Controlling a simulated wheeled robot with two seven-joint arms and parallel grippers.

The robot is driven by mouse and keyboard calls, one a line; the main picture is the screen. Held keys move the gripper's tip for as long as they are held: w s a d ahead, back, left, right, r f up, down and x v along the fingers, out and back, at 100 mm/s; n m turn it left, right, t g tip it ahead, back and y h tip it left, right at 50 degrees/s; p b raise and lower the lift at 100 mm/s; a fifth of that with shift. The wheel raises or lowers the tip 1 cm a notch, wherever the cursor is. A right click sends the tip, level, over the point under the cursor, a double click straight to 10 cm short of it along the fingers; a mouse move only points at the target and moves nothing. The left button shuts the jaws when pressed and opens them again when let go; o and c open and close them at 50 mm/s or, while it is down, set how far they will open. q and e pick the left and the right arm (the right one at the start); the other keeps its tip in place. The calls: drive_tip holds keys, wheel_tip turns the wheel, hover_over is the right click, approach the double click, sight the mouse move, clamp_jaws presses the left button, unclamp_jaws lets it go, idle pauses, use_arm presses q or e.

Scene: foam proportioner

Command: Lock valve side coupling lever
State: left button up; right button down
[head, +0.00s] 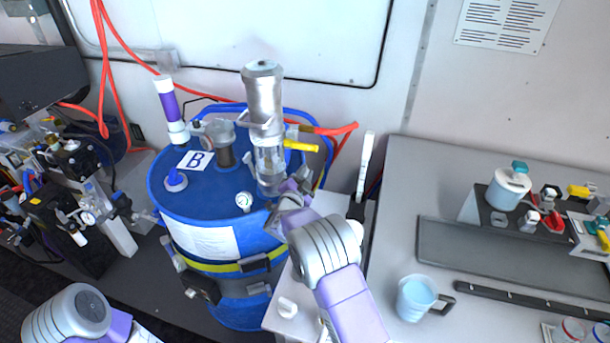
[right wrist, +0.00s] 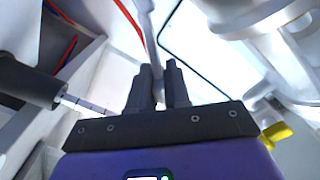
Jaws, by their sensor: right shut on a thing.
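A metal and clear coupling assembly (head: 265,115) stands upright on top of the blue drum (head: 210,240) marked B. A yellow handle (head: 301,146) sticks out to its right; yellow also shows at the lower right of the right wrist view (right wrist: 276,132). My right gripper (head: 292,197) is low against the right side of the assembly. In the right wrist view its dark fingers (right wrist: 157,88) are shut on a thin pale lever (right wrist: 150,35) that runs upward between them. The head view does not show this lever clearly. My left gripper is out of view.
Red hoses run behind. A grey worktop (head: 395,230) with a pale blue mug (head: 416,298) lies to the right. Dark pump equipment (head: 75,190) fills the left.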

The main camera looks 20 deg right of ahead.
drive_tip(key=c, duration=1.2)
unclamp_jaws()
drive_tip(key=shift+o, duration=0.2)
drive_tip(key=shift+s+a, duration=0.1)
drive_tip(key=v, duration=0.7)
drive_tip(key=shift+s+a, duration=0.1)
drive_tip(key=shift+s, duration=0.05)
